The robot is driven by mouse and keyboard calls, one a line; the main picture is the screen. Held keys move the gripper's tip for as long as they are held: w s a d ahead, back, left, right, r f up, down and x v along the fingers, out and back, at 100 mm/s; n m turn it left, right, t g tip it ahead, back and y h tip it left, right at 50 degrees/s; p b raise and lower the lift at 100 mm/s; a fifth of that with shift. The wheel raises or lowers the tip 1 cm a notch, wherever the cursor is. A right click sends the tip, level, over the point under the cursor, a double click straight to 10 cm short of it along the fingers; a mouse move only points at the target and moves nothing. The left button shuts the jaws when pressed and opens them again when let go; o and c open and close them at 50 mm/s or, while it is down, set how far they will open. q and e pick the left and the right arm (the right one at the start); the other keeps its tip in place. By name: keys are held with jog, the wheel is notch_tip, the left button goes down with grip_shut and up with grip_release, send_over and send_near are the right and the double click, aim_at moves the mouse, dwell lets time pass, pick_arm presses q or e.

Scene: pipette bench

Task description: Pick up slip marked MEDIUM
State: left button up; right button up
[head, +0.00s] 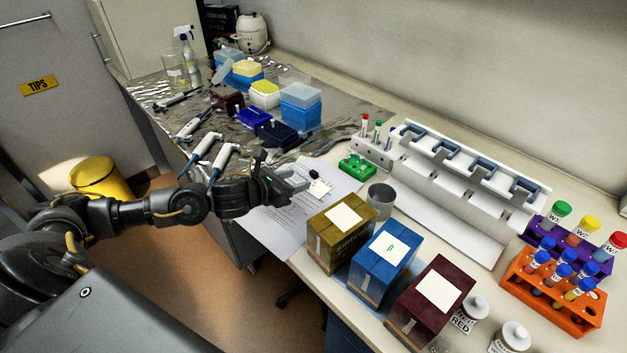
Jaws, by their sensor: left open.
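My left gripper (291,183) reaches in from the left, low over the front edge of the bench, with its jaws open and nothing seen between them. Just beyond its fingertips lies a small white slip (320,188) with a dark object at its upper edge. Its writing is too small to read, so I cannot tell whether it says MEDIUM. I cannot tell whether the fingertips touch it. Printed paper sheets (272,226) lie under and beside the gripper. My right gripper is not in view.
A green block (357,167) and a grey cup (380,198) stand close to the right of the slip. Olive (322,250), blue (364,283) and maroon (412,318) boxes line the front edge. A white pipette stand (455,220) is behind; pipettes (207,148) lie left on foil.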

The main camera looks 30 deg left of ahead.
aim_at(313, 172)
pick_arm(q)
jog(key=x, duration=0.2)
jog(key=shift+w+f, duration=0.15)
jog(key=shift+w, duration=0.2)
jog(key=shift+w+p, duration=0.1)
jog(key=shift+p, duration=0.3)
jog(key=p+x, duration=0.2)
jog(key=x, duration=0.2)
jog(key=shift+w, duration=0.5)
jog(key=shift+a, duration=0.1)
grip_shut()
